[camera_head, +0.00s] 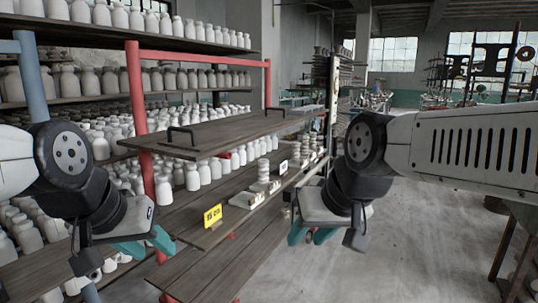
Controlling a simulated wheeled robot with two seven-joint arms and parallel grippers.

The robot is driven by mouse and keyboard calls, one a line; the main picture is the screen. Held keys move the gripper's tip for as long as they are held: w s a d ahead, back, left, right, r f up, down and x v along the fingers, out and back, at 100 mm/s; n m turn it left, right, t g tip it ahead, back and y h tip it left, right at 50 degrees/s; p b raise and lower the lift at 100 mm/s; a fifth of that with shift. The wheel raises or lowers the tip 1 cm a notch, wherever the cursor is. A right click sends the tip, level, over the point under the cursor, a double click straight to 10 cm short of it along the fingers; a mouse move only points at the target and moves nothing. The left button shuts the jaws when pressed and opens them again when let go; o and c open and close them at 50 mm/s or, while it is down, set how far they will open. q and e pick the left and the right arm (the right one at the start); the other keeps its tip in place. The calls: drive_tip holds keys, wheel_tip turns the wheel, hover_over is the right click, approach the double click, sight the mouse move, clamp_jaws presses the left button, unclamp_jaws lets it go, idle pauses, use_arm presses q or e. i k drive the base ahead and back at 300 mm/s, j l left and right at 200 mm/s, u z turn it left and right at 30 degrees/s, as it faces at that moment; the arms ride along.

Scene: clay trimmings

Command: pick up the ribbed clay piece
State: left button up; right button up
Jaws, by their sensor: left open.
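Small pale clay pieces stand in a row on the wooden shelf board (205,238) in the middle. A stacked, ribbed-looking pale piece (263,172) is among them, behind a yellow tag; it is too small to tell for certain whether it is the ribbed clay piece. My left gripper (147,246) is open and empty at the lower left, with teal fingertips, apart from the pale pieces. My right gripper (311,237) has its teal fingertips apart, to the right of the board, and holds nothing that I can see.
A yellow tag (213,215) stands at the board's near end. A higher board with handles (215,132) overhangs behind it. A red post (138,110) rises near my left arm. Shelves at left hold many pale bottles (70,82).

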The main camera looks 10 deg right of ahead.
sight(295, 159)
drive_tip(key=z, duration=0.5)
drive_tip(key=i+l+u, duration=0.15)
drive_tip(key=u, duration=0.3)
drive_tip(key=i+l+u, duration=0.1)
drive_tip(key=u, duration=0.35)
drive_tip(key=l+u, duration=0.25)
drive_tip(key=u, duration=0.2)
drive_tip(key=i+l+u, duration=0.1)
drive_tip(key=l+u, duration=0.3)
drive_tip(key=l, duration=0.95)
drive_tip(key=k+l+u, duration=0.1)
drive_tip(key=l+u, duration=0.25)
drive_tip(key=l, duration=1)
drive_tip(key=i+l, duration=0.1)
drive_tip(key=l, duration=0.75)
drive_tip(key=i+l, duration=0.15)
drive_tip(key=l, duration=0.3)
drive_tip(key=i+l, duration=0.1)
drive_tip(key=l, duration=0.3)
